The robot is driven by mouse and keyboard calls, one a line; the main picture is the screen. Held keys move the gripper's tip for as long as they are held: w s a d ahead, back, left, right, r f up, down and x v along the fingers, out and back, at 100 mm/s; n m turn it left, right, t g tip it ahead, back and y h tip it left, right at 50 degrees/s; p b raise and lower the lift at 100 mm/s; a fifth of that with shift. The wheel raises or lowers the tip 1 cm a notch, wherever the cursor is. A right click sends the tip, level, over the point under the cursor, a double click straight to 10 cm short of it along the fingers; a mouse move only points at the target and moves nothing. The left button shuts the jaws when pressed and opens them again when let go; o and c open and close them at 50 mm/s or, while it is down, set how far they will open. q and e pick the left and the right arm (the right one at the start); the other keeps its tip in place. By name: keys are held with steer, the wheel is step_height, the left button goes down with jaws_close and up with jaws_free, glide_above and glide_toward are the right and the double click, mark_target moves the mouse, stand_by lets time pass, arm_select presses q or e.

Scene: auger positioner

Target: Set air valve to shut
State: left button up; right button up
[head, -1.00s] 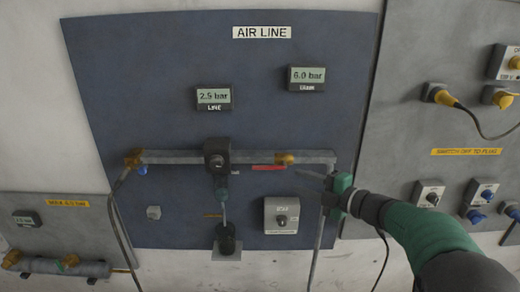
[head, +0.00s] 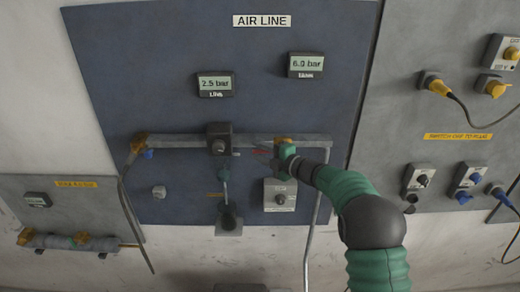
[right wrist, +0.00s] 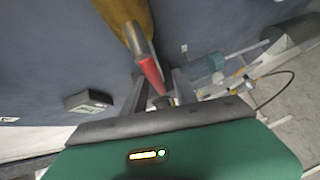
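The air valve has a brass body (head: 284,139) on the grey horizontal pipe, mostly behind my right gripper in the head view. Its red handle (head: 261,152) lies along the pipe, pointing left. In the right wrist view, the brass body (right wrist: 128,20) is at the top and the red handle (right wrist: 150,73) points down between my fingers. My right gripper (right wrist: 158,92) is open, with a finger on each side of the handle's end. I cannot tell whether either finger touches it. The right gripper (head: 284,152) covers the valve in the head view. My left gripper is not in view.
The blue panel carries a display reading 2.5 bar (head: 215,84) and one reading 6.0 bar (head: 306,65). A black block (head: 219,139) sits on the pipe to the left. A grey switch box (head: 280,196) is just below the gripper. Yellow and blue plugs are on the right panel.

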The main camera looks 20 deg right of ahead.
steer(key=shift+w+d+f, duration=0.1)
steer(key=shift+d, duration=0.2)
jaws_close()
steer(key=shift+a+f, duration=0.15)
steer(key=shift+f, duration=0.1)
stand_by(0.8)
